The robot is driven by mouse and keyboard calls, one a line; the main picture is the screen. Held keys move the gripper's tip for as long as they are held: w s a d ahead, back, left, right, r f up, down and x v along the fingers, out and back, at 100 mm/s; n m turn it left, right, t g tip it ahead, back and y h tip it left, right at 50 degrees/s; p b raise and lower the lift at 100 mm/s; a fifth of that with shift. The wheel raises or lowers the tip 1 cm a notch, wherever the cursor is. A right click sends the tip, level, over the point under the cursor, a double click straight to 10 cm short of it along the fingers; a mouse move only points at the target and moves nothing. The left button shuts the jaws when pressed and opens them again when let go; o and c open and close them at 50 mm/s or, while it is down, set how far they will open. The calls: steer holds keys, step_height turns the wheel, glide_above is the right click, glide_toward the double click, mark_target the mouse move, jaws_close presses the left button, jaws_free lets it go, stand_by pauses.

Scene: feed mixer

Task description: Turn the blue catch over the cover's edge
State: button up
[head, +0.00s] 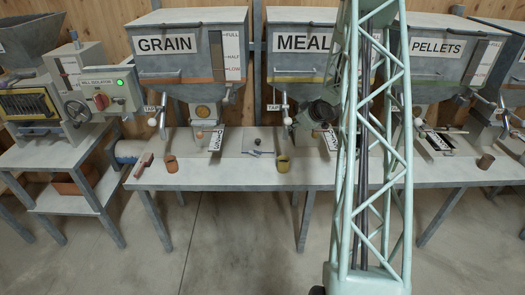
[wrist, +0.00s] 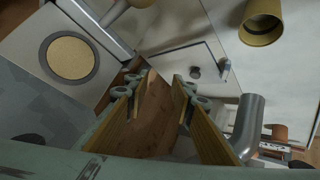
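A flat square cover (head: 258,136) with a small dark knob lies on the bench between the grain and meal hoppers. In the wrist view the cover (wrist: 180,62) is pale grey, with the round knob (wrist: 195,72) near its corner. A small blue-grey piece that looks like the catch (wrist: 225,69) stands at the cover's edge, beside the knob. In the head view the catch is too small to make out. My gripper (wrist: 157,92) is open and empty, its two yellowish fingers apart, nearer the camera than the cover. In the head view its fingers are mostly hidden.
A yellow cup (head: 283,164) stands near the bench's front edge, also in the wrist view (wrist: 262,24). The meal hopper (head: 305,52) and a grey pipe (wrist: 249,124) are close to my gripper. A brown cup (head: 171,164) and red-handled tool (head: 144,165) lie left.

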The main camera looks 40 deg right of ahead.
steer(key=w+a+f+n+t+y, duration=0.2)
steer(key=a+f+y, duration=0.1)
steer(key=f, duration=0.3)
steer(key=y, duration=0.4)
glide_toward(257, 150)
steer(key=shift+w+d+f+t+p, duration=0.35)
steer(key=shift+t, duration=0.05)
steer(key=shift+a+f, duration=0.25)
steer(key=shift+a, duration=0.2)
steer(key=shift+b+x, duration=0.4)
steer(key=shift+x, duration=3.3)
jaws_close()
